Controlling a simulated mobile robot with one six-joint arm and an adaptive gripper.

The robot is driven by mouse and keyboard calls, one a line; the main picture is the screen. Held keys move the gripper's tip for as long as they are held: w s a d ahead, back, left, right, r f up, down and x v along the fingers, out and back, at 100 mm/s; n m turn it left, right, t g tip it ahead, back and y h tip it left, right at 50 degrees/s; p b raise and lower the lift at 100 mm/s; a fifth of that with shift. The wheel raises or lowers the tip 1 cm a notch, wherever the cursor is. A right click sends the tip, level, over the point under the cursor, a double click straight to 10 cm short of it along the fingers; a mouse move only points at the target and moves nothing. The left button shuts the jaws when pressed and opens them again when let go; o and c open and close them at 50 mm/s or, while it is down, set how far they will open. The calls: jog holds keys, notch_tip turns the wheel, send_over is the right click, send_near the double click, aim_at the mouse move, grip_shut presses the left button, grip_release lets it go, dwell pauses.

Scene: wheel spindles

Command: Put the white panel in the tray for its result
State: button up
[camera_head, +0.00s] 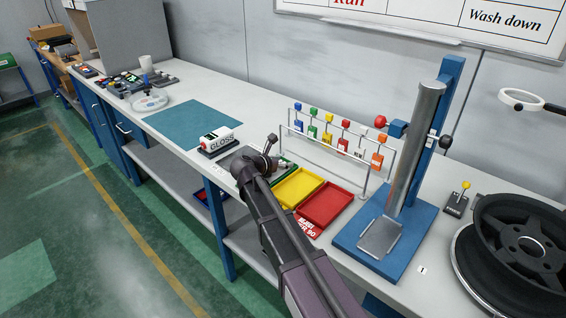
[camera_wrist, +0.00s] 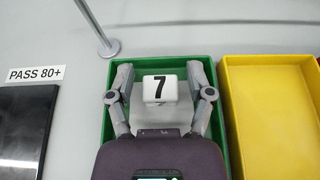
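The white panel (camera_wrist: 160,88), marked with a black 7, shows in the wrist view inside the outline of the green tray (camera_wrist: 106,120). My gripper (camera_wrist: 160,68) is over that tray with its fingers spread, one on each side of the panel. A gap shows between each finger and the panel. A label reading PASS 80+ (camera_wrist: 35,74) is left of the tray. In the head view my gripper (camera_head: 266,154) covers much of the green tray (camera_head: 286,168), and I cannot make out the panel there.
The yellow tray (camera_head: 298,187) and red tray (camera_head: 325,204) are right of the green one. A rack of coloured tags (camera_head: 338,135) stands behind. A device marked GLOSS (camera_head: 217,140) is to the left, a blue stand (camera_head: 385,240) to the right. The teal mat (camera_head: 194,122) is clear.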

jog(key=shift+r, duration=0.15)
dwell(0.3)
jog(key=p+v, duration=0.4)
jog(key=v, duration=0.6)
jog(key=shift+r, duration=0.2)
jog(key=shift+p+v, duration=0.45)
jog(key=shift+v, duration=0.45)
jog(key=shift+f, duration=0.1)
